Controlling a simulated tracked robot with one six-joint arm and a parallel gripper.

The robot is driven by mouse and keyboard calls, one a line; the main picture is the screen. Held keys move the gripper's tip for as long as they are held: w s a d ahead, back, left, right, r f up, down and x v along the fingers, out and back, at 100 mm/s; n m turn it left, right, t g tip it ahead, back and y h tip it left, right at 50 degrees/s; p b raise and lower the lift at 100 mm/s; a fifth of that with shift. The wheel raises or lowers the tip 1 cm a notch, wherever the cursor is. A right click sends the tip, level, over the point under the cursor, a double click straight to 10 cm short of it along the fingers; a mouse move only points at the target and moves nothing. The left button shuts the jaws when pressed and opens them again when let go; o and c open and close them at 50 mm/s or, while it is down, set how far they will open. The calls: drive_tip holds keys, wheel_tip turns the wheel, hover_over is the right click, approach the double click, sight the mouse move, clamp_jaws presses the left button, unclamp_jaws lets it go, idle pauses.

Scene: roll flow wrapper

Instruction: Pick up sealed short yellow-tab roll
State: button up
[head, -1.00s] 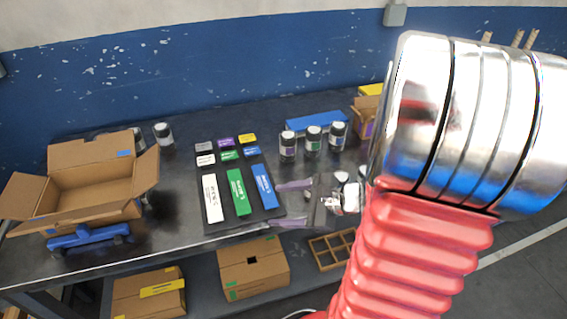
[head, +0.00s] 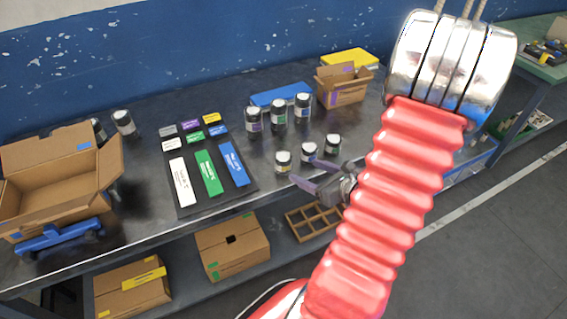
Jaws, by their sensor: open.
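A short yellow piece (head: 211,118) lies at the far right corner of a dark mat (head: 217,203) on the bench. It looks like the short yellow-tab roll, but its seal is too small to make out. Short grey, purple, white, green and blue pieces lie beside it. My gripper (head: 306,171) is open, its purple fingers apart and pointing left. It is to the right of the mat, close to the front row of jars, away from the yellow piece. Nothing shows between the fingers.
Long white, green and blue packs (head: 208,172) lie on the mat's near half. Front jars (head: 283,161) stand by my gripper, back jars (head: 278,114) behind. An open carton (head: 60,180) is at left, a smaller one (head: 343,88) at back right. My red arm hides the bench's right side.

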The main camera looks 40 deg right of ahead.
sight(282, 160)
drive_tip(key=shift+x, duration=4.15)
drive_tip(key=shift+f, duration=0.1)
drive_tip(key=shift+x, duration=2.6)
drive_tip(key=shift+c, duration=0.3)
drive_tip(key=c, duration=1.2)
drive_tip(key=shift+r, duration=0.25)
drive_tip(key=shift+r, duration=4.85)
